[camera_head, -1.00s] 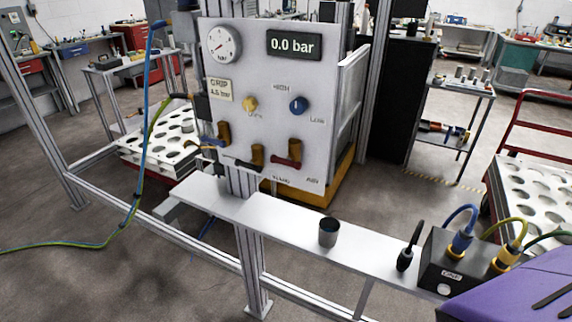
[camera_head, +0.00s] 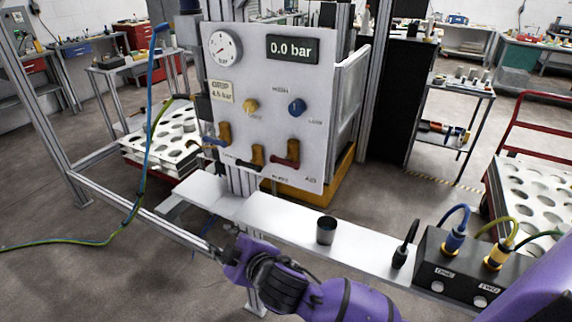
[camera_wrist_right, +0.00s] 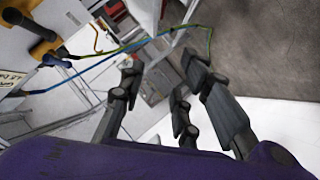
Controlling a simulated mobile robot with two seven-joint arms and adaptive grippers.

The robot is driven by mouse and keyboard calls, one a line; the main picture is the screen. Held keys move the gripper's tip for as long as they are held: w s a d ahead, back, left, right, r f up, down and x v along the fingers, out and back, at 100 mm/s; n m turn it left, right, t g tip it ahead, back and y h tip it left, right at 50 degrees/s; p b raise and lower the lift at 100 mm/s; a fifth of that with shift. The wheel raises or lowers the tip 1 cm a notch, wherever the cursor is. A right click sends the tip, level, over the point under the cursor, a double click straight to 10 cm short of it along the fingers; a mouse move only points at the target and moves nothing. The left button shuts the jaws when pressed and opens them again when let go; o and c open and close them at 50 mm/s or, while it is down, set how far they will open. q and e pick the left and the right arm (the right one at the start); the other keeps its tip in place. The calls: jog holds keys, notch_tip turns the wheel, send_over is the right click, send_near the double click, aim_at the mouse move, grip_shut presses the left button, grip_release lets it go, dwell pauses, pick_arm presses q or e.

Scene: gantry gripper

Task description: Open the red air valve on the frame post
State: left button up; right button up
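The red-handled air valve (camera_head: 287,160) is at the lower right of the pale panel (camera_head: 265,70) on the frame post. Its brass body stands up from the red lever, which lies roughly level across it. My right gripper (camera_head: 232,234) is below and left of this valve, near the post and the shelf edge, touching nothing that I can see. In the right wrist view its fingers (camera_wrist_right: 160,82) are spread with nothing between them. That view shows a blue-handled brass valve (camera_wrist_right: 47,50) at upper left; I cannot make out the red one there. My left gripper is not in view.
Black-handled (camera_head: 256,158) and blue-handled (camera_head: 218,136) valves sit left of the red one. The display (camera_head: 292,49) reads 0.0 bar. A dark cup (camera_head: 326,231) and a connector box (camera_head: 462,268) stand on the shelf. A blue-green hose (camera_head: 147,110) hangs at left.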

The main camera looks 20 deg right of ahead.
jog(key=w+d+r+n+t+h, duration=0.2)
jog(key=w+d+r+h, duration=0.1)
jog(key=r, duration=0.8)
jog(key=m+g+h, duration=0.1)
jog(key=m+h, duration=0.1)
jog(key=h, duration=0.6)
send_near(285, 163)
jog(key=w, duration=0.2)
jog(key=x, duration=0.7)
jog(key=shift+d+f+p, duration=0.3)
jog(key=shift+d, duration=0.25)
grip_shut()
